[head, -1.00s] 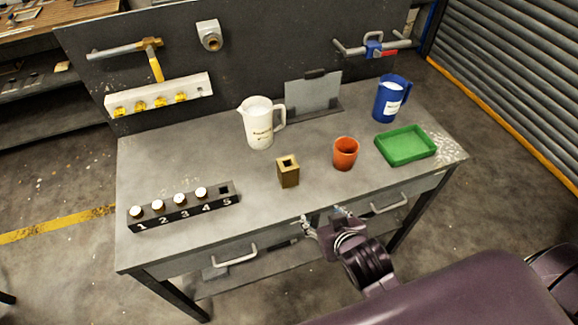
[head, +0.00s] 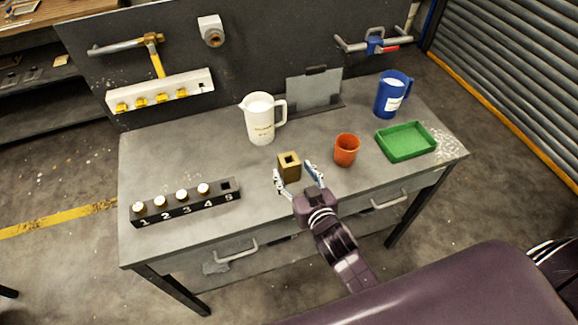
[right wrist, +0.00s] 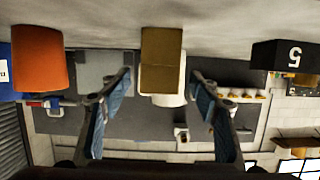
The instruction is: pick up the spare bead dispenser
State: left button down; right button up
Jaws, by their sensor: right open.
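A small upright brass-coloured square box with a square hole in its top (head: 289,167), which I take to be the spare bead dispenser, stands on the grey workbench (head: 190,255). It also shows at the top middle of the right wrist view (right wrist: 162,62), which is upside down. My right gripper (head: 298,178) is open and empty at the near side of the box. Its fingertips point at the box, one to each side, with no clear contact. In the right wrist view the open fingers (right wrist: 160,88) frame the box. My left gripper is not in view.
An orange cup (head: 346,150) stands right of the box, with a green tray (head: 406,141) and blue jug (head: 392,95) beyond. A white pitcher (head: 262,120) stands behind. A black numbered rack (head: 186,204) with white-topped items sits left; slot 5 looks empty.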

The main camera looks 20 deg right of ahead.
aim_at(292, 169)
jog(key=p+x, duration=0.1)
jog(key=x, duration=0.3)
jog(key=shift+w+r, duration=0.15)
jog(key=shift+r, duration=0.05)
grip_shut()
jog(key=shift+r, duration=0.15)
